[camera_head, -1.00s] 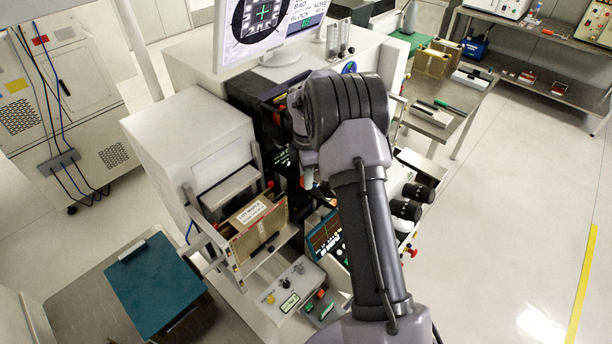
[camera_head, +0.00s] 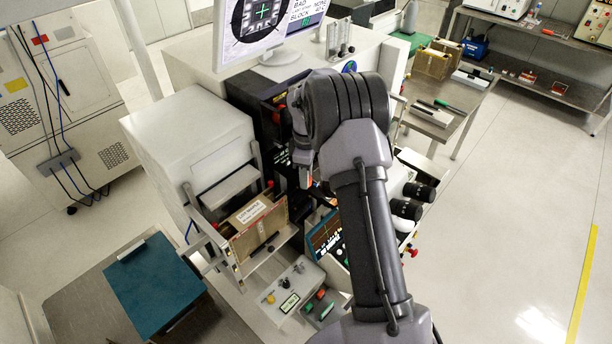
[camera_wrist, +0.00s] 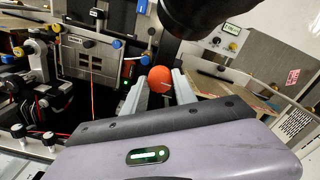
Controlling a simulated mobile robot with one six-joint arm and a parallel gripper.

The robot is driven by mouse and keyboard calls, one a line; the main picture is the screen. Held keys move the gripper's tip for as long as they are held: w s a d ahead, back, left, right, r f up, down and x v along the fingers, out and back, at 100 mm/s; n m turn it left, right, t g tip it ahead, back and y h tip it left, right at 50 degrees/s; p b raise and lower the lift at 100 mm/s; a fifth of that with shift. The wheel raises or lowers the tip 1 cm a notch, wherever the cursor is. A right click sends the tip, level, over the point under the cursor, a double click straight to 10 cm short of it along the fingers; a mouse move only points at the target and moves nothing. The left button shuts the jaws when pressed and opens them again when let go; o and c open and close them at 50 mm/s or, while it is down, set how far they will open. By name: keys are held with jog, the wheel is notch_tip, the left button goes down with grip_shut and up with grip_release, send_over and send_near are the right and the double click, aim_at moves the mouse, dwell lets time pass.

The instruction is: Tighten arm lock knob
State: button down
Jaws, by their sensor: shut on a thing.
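An orange-red round knob (camera_wrist: 160,79) shows in the wrist view, between the two grey fingers of my gripper (camera_wrist: 160,88). The fingers are shut on the knob, one on each side. A thin pale mark shows on the knob's face. The knob's shaft and what it is mounted on are hidden. In the head view, my own arm covers most of the gripper and the knob, in front of the bonding machine.
Blue knobs (camera_wrist: 145,60) and a metal block (camera_wrist: 90,55) sit close by on the left. A black cylinder (camera_wrist: 200,15) hangs just above the fingers. In the head view, a brown box (camera_head: 255,230) stands left of my arm, with a control box (camera_head: 290,290) below.

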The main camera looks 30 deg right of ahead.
jog(key=m+b, duration=0.1)
jog(key=m, duration=0.5)
jog(key=m+b, duration=0.1)
jog(key=m, duration=0.5)
jog(key=shift+r+m, duration=0.1)
jog(key=shift+m, duration=0.3)
jog(key=shift+w, duration=0.1)
jog(key=c, duration=1)
grip_release()
jog(key=shift+o, duration=0.2)
notch_tip(320, 180, up, 17)
jog(key=p, duration=0.2)
jog(key=shift+r+p, duration=0.2)
jog(key=shift+p, duration=0.15)
